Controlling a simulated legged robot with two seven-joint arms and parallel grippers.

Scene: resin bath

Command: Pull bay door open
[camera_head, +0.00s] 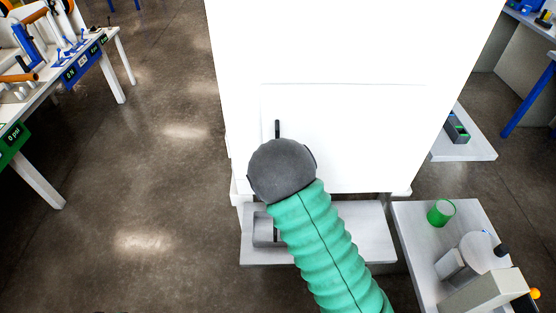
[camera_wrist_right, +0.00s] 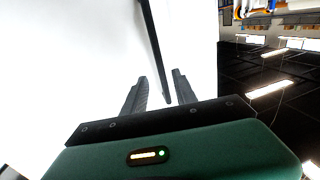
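The bay door (camera_head: 350,135) is a white panel on the front of a large white cabinet. It looks shut, with a thin seam along its top. Its dark upright handle (camera_head: 277,129) is near the door's left edge; the lower part is hidden by my right arm. In the right wrist view the handle (camera_wrist_right: 153,40) is a long dark bar whose end reaches between the fingers of my right gripper (camera_wrist_right: 160,88). These fingers are apart, with gaps beside the bar; I cannot tell whether either touches it. My left gripper is not in view.
A pale grey ledge (camera_head: 360,250) sits below the door. To its right a side table (camera_head: 415,235) holds a green cup (camera_head: 441,212) and a grey-white device (camera_head: 485,295). A white workbench (camera_head: 50,85) with tools stands far left. The floor to the left is clear.

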